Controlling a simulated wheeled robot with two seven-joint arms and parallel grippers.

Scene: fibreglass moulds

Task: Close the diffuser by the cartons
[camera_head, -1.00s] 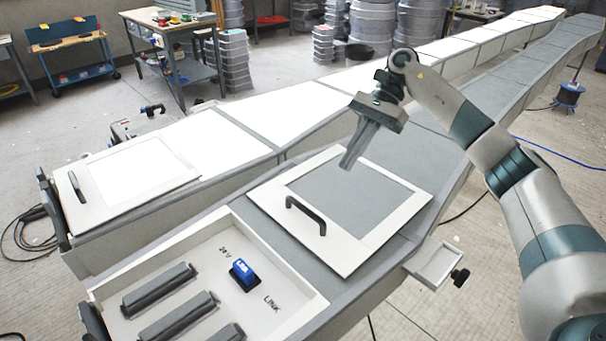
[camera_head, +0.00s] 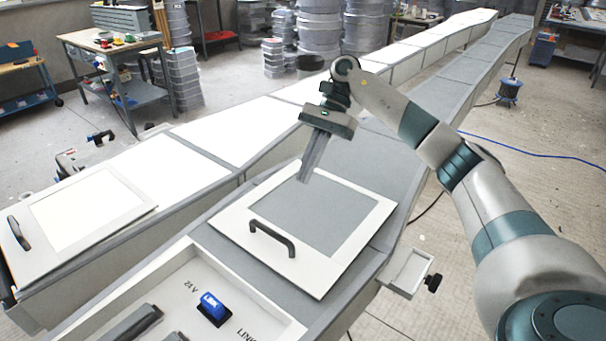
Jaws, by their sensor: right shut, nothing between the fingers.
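Two framed panels with dark handles, which look like the diffusers, lie on the long mould-like channels. The near-right panel (camera_head: 337,276) has a white frame around a grey middle, and its black handle (camera_head: 272,239) is on its near-left side. The left panel (camera_head: 130,208) has a pale frame around a bright white middle, with a dark handle (camera_head: 19,233) at its left. I see no clear cartons to tell the panels apart. My right gripper (camera_head: 308,180) is shut and empty, pointing down over the far-left part of the near-right panel, apart from its handle. My left gripper is out of view.
A tray holds a blue switch (camera_head: 214,309) marked 24 V and dark bars. A small bracket with a black knob (camera_head: 433,282) sticks out at right. A workbench (camera_head: 112,42) and stacked round containers (camera_head: 320,25) stand behind. The floor at right is mostly clear.

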